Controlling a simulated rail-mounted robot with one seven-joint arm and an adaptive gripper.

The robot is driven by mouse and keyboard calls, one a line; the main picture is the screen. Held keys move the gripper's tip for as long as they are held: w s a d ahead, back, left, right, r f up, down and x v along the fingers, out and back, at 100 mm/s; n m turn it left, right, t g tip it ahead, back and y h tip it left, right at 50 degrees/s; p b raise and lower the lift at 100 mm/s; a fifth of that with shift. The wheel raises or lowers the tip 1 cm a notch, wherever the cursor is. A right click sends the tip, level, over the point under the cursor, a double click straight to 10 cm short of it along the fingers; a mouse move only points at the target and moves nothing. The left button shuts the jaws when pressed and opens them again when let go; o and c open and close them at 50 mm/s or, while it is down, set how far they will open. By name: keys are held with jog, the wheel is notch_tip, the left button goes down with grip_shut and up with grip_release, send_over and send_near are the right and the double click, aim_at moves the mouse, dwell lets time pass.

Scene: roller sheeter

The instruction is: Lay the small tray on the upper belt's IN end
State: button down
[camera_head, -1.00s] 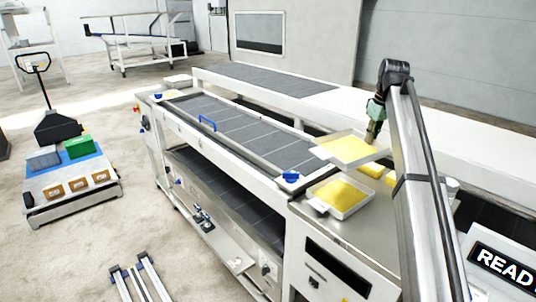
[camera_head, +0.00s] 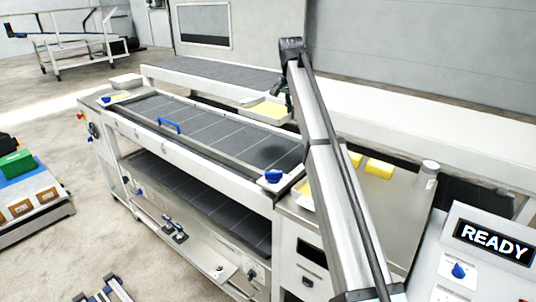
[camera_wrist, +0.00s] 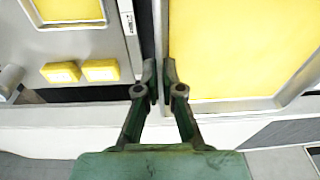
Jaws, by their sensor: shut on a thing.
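My gripper (camera_head: 287,100) is shut on the wall of the small tray (camera_head: 245,101), a pale shallow tray with a yellow sheet inside. The tray hangs above the far right part of the machine, apart from the upper belt (camera_head: 190,122). In the wrist view my gripper (camera_wrist: 160,75) pinches the tray's near left wall, and the tray (camera_wrist: 290,100) fills the right side. The upper belt is dark and segmented, with a bare surface and a soft shadow towards its right end. No IN marking is readable.
A second yellow-filled tray (camera_wrist: 108,28) lies on the steel table, mostly hidden by my arm in the head view. Yellow blocks (camera_head: 380,168) lie nearby. A READY panel (camera_head: 494,242) is at right.

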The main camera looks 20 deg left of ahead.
aim_at(289, 166)
notch_tip(289, 166, down, 20)
jog(key=p, duration=0.4)
jog(key=shift+a+r, duration=0.1)
dwell(0.3)
jog(key=c, duration=1.3)
grip_release()
jog(key=r, duration=0.4)
jog(key=s+r+b, duration=0.1)
jog(key=r, duration=0.3)
jog(key=r+b, duration=0.1)
jog(key=r, duration=0.3)
jog(key=shift+s+a, duration=0.1)
jog(key=shift+s, duration=0.3)
